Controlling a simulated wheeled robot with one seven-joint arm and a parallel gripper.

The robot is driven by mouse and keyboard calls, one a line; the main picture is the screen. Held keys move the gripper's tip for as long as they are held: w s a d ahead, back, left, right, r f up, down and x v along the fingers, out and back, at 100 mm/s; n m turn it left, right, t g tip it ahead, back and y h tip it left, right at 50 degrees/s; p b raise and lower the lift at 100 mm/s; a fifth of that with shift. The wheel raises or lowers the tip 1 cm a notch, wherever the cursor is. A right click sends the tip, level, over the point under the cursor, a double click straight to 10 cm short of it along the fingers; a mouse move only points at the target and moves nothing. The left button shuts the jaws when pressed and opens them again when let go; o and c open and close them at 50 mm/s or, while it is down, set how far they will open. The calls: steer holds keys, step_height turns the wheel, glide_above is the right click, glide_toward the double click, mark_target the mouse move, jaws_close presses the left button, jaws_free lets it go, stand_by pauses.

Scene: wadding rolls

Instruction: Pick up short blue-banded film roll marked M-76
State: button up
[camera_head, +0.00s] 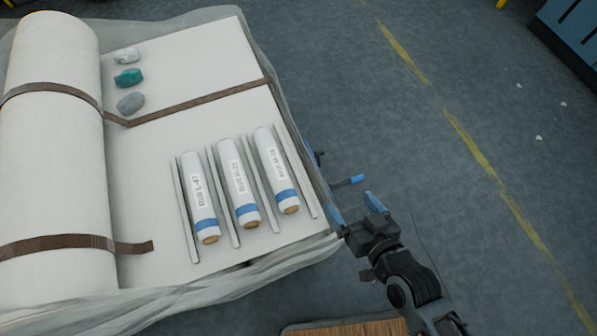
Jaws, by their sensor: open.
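Three short white film rolls with blue bands lie side by side on the white pad (200,60), between thin rails. They are the left roll (194,180), the middle roll (234,172) and the right roll (269,158). Each has a printed label, too small to read surely, so I cannot tell which is M-76. Each blue band is near the lower end, where a brown core shows. My gripper (354,202) is open and empty, right of the pad's lower right corner and apart from the rolls. Its fingers have blue tips.
A large white roll (50,160) with brown straps fills the left side. Two grey lumps and a teal lump (128,78) lie at the pad's upper left. Clear plastic sheeting drapes the edges. A wooden surface (345,328) shows at the bottom. The floor at right is mostly clear.

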mark_target(280, 168)
steer(key=w+a+f+b, duration=0.2)
steer(key=w+a+f, duration=0.1)
steer(key=w+a, duration=0.1)
steer(key=w+a+f+g+y+b, duration=0.1)
steer(key=w+a+f+b, duration=0.1)
steer(key=w+a+f, duration=0.2)
steer(key=w+a+f+y+b, duration=0.1)
steer(key=w+a+f, duration=0.2)
steer(key=w+a, duration=0.1)
steer(key=shift+w+a+f+n+g+b, duration=0.15)
steer(key=shift+w+a+f+b, duration=0.05)
steer(key=shift+a, duration=0.2)
steer(key=shift+w+a+f+n+g+b, duration=0.15)
steer(key=shift+w+a+f+b, duration=0.05)
steer(key=shift+a, duration=0.15)
steer(key=b+x, duration=0.1)
steer(key=x, duration=0.4)
steer(key=shift+w+d, duration=0.1)
steer(key=shift+r, duration=0.15)
steer(key=c, duration=1.5)
steer(key=shift+r, duration=0.1)
